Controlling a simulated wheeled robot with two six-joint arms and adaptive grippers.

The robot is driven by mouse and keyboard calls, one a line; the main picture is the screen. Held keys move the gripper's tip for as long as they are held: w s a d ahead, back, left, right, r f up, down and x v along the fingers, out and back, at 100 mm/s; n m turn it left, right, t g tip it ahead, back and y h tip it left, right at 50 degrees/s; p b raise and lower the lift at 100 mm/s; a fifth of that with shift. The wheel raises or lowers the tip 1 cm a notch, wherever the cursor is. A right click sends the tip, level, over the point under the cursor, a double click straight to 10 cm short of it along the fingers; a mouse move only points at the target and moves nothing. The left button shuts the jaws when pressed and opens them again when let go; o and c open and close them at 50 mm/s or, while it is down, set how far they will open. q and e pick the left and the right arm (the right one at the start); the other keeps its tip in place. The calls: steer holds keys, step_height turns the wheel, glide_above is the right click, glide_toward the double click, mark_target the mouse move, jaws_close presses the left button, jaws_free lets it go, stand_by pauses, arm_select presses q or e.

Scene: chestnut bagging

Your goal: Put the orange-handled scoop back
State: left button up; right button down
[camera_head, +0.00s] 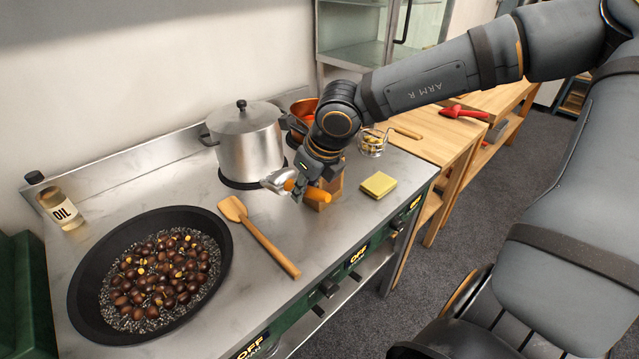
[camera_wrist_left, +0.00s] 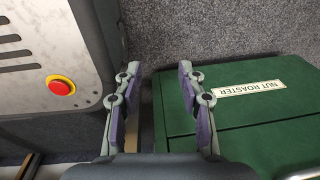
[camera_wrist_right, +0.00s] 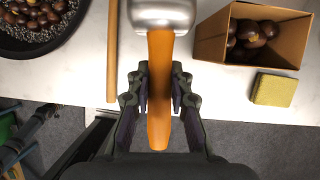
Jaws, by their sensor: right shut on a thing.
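The orange-handled scoop (camera_head: 313,193) has a metal bowl (camera_head: 278,181) and is held above the steel counter. My right gripper (camera_head: 304,190) is shut on its orange handle. In the right wrist view the handle (camera_wrist_right: 160,85) runs between the fingers of my right gripper (camera_wrist_right: 160,92), and the metal bowl (camera_wrist_right: 163,14) points away from the wrist. A cardboard box (camera_wrist_right: 265,32) with chestnuts in it stands to the right of the scoop there. My left gripper (camera_wrist_left: 156,95) is open and empty in the left wrist view, over the floor beside the green nut roaster cabinet.
A black pan (camera_head: 90,294) of chestnuts and a wooden spatula (camera_head: 262,237) lie left of the scoop. A lidded pot (camera_head: 246,142) stands behind it. A yellow sponge (camera_head: 378,185) is to the right. Bare counter shows around the spatula.

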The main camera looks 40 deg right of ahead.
steer(key=shift+f, duration=0.2)
steer(key=shift+s+f+b, duration=0.15)
steer(key=shift+f+b, duration=0.1)
steer(key=shift+b, duration=0.05)
step_height(320, 180, down, 7)
steer(key=b, duration=0.4)
steer(key=shift+f+b, duration=0.5)
steer(key=shift+b, duration=0.5)
arm_select(q)
steer(key=w+f, duration=0.3)
steer(key=f, duration=0.3)
steer(key=shift+w+f, duration=0.2)
steer(key=shift+f, duration=0.05)
arm_select(e)
steer(key=shift+f, duration=0.15)
arm_select(q)
steer(key=shift+d, duration=0.1)
steer(key=shift+f+b, duration=0.65)
steer(key=shift+b, duration=0.25)
arm_select(e)
steer(key=shift+f, duration=0.45)
steer(key=c, duration=1.1)
jaws_free()
steer(key=shift+c, duration=0.2)
